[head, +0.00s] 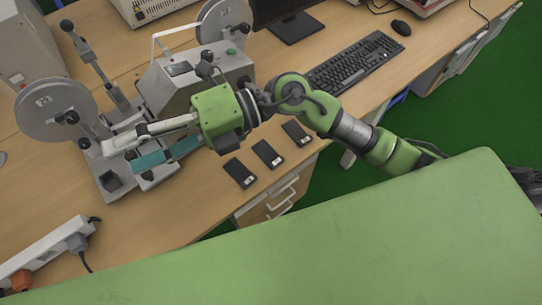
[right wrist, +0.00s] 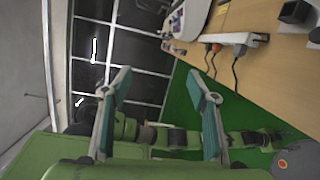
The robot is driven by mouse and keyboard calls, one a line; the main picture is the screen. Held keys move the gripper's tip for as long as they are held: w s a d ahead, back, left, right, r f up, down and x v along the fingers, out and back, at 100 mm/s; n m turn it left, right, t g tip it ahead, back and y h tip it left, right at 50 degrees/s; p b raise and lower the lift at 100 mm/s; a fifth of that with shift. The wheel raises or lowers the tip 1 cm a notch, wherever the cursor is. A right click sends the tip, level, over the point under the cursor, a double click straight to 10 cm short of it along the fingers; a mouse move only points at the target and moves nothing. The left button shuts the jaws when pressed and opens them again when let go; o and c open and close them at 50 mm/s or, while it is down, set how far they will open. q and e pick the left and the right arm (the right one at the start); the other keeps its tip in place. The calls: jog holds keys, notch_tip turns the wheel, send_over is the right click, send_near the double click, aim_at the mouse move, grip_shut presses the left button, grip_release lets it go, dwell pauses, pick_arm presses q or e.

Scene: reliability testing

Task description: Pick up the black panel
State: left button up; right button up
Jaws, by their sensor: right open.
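Three small black panels lie flat in a slanting row along the near edge of the wooden desk in the head view: a left panel (head: 240,173), a middle panel (head: 268,154) and a right panel (head: 297,133). My right gripper (head: 136,152) is to the left of the row, above the base of a grey machine. Its teal-padded fingers are spread with nothing between them, as the right wrist view (right wrist: 158,88) also shows. No panel shows in that wrist view. My left gripper is not in view.
The grey machine with reels (head: 57,108) stands on the desk beside the gripper. A keyboard (head: 355,62) and mouse (head: 401,28) lie behind the panels. A power strip (head: 45,250) is at the lower left.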

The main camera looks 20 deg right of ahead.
jog(key=d+f+n+h, duration=0.2)
jog(key=d+f+h, duration=0.3)
jog(key=f, duration=0.5)
jog(key=m+t+h, duration=0.1)
jog(key=t+h, duration=0.1)
jog(key=h, duration=1)
send_over(278, 162)
notch_tip(278, 162, down, 8)
jog(key=f, duration=0.1)
notch_tip(278, 162, down, 7)
jog(key=shift+w+f+p, duration=0.1)
jog(key=shift+f+p, duration=0.05)
jog(key=shift+p, duration=0.45)
jog(key=shift+f+p, duration=0.4)
jog(key=shift+f, duration=0.15)
notch_tip(278, 162, down, 4)
jog(key=shift+f+p, duration=0.15)
jog(key=shift+p, duration=0.35)
jog(key=c, duration=1.1)
